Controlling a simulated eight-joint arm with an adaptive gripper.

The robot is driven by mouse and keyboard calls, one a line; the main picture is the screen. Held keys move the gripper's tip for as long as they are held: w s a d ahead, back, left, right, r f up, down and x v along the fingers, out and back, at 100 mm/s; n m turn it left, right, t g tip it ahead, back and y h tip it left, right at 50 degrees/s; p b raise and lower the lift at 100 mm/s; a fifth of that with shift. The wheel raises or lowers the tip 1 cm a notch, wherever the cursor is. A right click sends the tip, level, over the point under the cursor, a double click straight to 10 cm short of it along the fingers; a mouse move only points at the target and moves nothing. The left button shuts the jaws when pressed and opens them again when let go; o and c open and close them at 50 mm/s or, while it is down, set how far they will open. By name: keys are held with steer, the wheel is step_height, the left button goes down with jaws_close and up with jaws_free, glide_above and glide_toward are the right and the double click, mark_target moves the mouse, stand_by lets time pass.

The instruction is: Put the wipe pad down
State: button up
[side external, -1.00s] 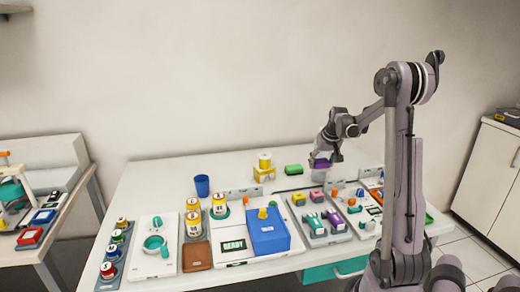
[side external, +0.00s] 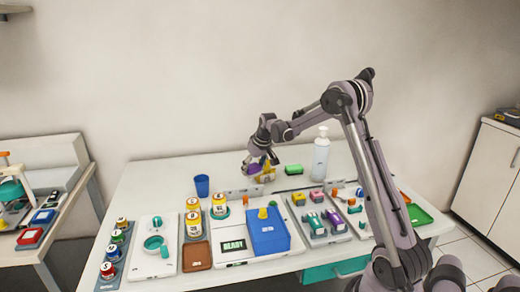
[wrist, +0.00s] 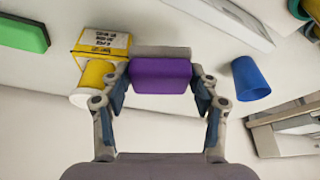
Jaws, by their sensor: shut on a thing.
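The wipe pad is a purple block (wrist: 160,75), held between the two fingers of my gripper (wrist: 158,88) in the wrist view. In the side view the purple pad (side external: 253,168) shows at the end of my gripper (side external: 257,172), over the back part of the table, just in front of the yellow containers. I cannot tell whether the pad touches the table. A grey-beige strip shows along the pad's far edge in the wrist view.
A yellow box (wrist: 100,44) and yellow cylinder (wrist: 92,80) are close beside my left finger. A blue cup (side external: 202,186) stands left. A green block (side external: 294,170) and white pump bottle (side external: 320,155) are right.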

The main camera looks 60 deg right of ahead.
steer(key=w+a+f, duration=0.2)
steer(key=w, duration=0.1)
steer(key=w+a+f, duration=0.1)
steer(key=shift+w+f, duration=0.25)
steer(key=shift+w, duration=0.15)
steer(key=shift+f, duration=2)
steer(key=shift+f, duration=0.1)
steer(key=o, duration=1)
steer(key=shift+o, duration=0.2)
